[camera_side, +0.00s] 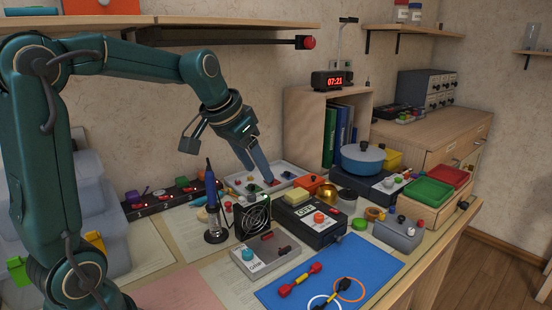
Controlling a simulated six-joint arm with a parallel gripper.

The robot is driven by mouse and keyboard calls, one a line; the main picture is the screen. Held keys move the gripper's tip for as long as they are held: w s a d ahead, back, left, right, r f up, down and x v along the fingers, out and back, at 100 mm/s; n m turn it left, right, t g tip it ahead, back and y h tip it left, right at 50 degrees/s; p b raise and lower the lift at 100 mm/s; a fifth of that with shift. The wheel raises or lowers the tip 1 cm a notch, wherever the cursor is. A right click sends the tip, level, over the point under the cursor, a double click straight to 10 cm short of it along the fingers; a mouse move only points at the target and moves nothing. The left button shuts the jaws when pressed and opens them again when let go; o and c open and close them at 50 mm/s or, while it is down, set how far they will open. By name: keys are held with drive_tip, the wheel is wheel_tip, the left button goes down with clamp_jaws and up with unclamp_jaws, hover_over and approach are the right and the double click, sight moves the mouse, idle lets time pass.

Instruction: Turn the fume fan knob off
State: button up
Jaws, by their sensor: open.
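A black fan (254,218) with a round grille stands in the middle of the table. In front of it is a grey box (268,262) with a teal knob (247,254) on its left and small red parts on top. I cannot tell for certain which knob belongs to the fan, or its setting. My gripper (259,174) is open and empty, with its blue fingers pointing down behind the fan, over or near a light tray (290,172) of coloured parts. The picture does not show whether the fingers touch anything.
A soldering iron (211,200) stands upright left of the fan. A black box (312,227) with a display and a red knob (319,217) is to its right. A blue mat (340,268) with tools lies in front. A wooden shelf unit and a pot are behind right.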

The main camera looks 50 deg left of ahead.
drive_tip(key=s+d+r+m+t, duration=0.1)
drive_tip(key=s+d+r+m, duration=0.1)
drive_tip(key=s+d, duration=0.55)
drive_tip(key=s+d+f+n+g+h, duration=0.1)
drive_tip(key=s+d+f, duration=0.2)
drive_tip(key=s+f, duration=0.2)
drive_tip(key=s, duration=0.3)
drive_tip(key=shift+s+d+f, duration=0.15)
drive_tip(key=shift+s+f, duration=0.2)
drive_tip(key=shift+s, duration=0.05)
